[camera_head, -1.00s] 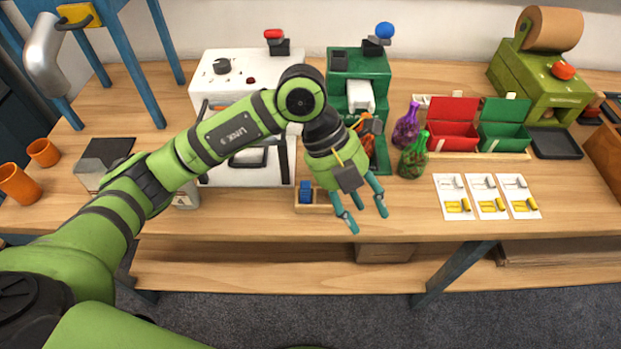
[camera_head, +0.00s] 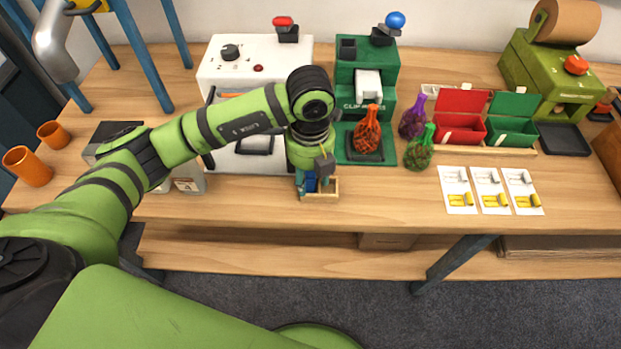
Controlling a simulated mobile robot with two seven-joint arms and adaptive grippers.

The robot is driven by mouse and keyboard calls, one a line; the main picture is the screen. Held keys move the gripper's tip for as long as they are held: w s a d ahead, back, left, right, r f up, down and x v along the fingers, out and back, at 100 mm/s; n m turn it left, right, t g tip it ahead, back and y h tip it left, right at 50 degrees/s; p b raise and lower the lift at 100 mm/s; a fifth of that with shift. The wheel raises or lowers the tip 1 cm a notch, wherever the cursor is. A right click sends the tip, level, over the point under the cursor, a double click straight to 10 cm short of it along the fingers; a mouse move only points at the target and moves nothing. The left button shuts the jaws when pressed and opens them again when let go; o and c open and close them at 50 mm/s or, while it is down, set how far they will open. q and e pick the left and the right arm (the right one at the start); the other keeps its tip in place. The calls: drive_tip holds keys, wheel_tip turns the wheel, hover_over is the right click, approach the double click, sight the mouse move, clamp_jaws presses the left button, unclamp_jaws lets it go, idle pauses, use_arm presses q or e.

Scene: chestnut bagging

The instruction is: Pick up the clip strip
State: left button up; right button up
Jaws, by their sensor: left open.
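The clip strip (camera_head: 311,181) looks to be the small blue piece in a small wooden tray (camera_head: 321,196) near the table's front edge. My left gripper (camera_head: 315,184) points down over the tray, with its teal fingers around or beside the blue piece. The gripper is open, and it partly hides the blue piece. I cannot tell whether the fingers touch it. My right gripper does not show.
A green clip machine (camera_head: 364,85) stands behind, with an orange-red net bag (camera_head: 367,132) on its base. A white machine (camera_head: 257,68) is to its left. Purple (camera_head: 413,118) and green (camera_head: 420,150) bags and three cards (camera_head: 488,205) lie to the right.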

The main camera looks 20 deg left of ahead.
use_arm(q)
clamp_jaws()
drive_tip(key=c, duration=0.9)
unclamp_jaws()
drive_tip(key=shift+r, duration=0.1)
drive_tip(key=shift+c, duration=0.2)
